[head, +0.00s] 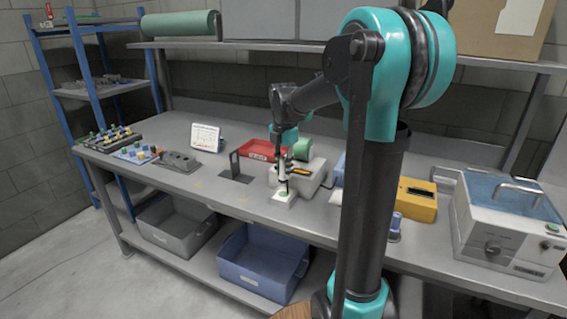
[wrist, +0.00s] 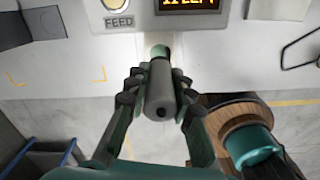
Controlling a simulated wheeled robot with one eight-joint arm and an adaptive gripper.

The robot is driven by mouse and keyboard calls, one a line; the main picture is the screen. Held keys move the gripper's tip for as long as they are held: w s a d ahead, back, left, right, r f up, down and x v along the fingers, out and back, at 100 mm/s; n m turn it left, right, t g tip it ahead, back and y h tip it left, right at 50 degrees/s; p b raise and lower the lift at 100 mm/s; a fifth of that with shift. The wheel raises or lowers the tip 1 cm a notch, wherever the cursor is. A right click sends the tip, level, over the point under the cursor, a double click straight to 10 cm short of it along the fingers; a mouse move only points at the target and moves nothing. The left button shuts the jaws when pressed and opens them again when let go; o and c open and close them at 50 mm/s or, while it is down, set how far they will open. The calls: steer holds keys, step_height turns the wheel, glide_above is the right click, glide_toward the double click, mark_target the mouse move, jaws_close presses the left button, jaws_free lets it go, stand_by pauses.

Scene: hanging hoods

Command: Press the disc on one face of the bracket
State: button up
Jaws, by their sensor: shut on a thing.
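My gripper (head: 284,178) reaches down over the front part of the bench, at a small pale block (head: 281,201) with a green disc (head: 283,195) on top. In the wrist view my gripper (wrist: 160,95) is shut on a grey cylinder (wrist: 160,90) with a dark hole in its near end. A green round part (wrist: 160,50) shows just past the cylinder's far end; I cannot tell whether they touch. A dark angled piece (head: 234,163), perhaps the bracket, stands left of my gripper. I see no disc on it.
A pale machine (head: 311,181) with a FEED label (wrist: 119,22) and lit display (wrist: 188,5) stands close behind my gripper. A red tray (head: 258,150) is behind it. A yellow box (head: 417,205) stands to the right. Bare bench (head: 215,192) lies to the left.

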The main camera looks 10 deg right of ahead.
mark_target(284, 182)
steer(key=shift+f, duration=2.55)
steer(key=shift+f, duration=0.2)
steer(key=shift+r, duration=3.5)
